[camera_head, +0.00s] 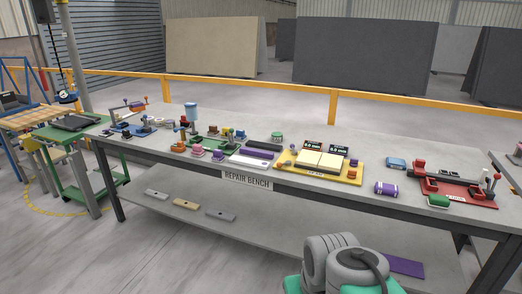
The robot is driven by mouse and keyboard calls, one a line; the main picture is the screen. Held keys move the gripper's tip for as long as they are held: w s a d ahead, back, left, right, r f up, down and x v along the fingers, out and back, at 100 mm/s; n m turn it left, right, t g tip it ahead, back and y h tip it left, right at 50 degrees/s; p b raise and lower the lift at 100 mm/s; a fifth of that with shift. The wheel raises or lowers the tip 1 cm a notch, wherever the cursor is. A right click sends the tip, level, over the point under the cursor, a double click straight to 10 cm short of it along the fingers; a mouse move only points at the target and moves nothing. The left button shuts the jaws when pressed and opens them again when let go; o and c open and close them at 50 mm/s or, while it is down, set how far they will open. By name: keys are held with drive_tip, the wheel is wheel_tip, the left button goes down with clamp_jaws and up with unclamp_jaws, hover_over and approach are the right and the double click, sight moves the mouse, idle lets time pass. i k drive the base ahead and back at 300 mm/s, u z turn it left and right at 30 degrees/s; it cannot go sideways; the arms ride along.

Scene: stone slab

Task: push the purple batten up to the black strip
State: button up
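My gripper is not in view; rounded grey and teal links of my arm show at the bottom, well in front of the bench.
The long grey bench (365,209) carries a yellow board (337,174), a purple cylinder (386,188), a green piece (438,201) and a red fixture (458,192). The green board (213,141) and small knobs stand left. The lower shelf holds several flat bars.

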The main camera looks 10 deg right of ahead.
sight(270, 155)
drive_tip(key=z, duration=0.05)
drive_tip(key=i, duration=0.9)
drive_tip(key=u, duration=0.25)
drive_tip(key=i, duration=1.3)
drive_tip(key=u, duration=0.85)
drive_tip(key=i, duration=0.55)
drive_tip(key=u, duration=0.15)
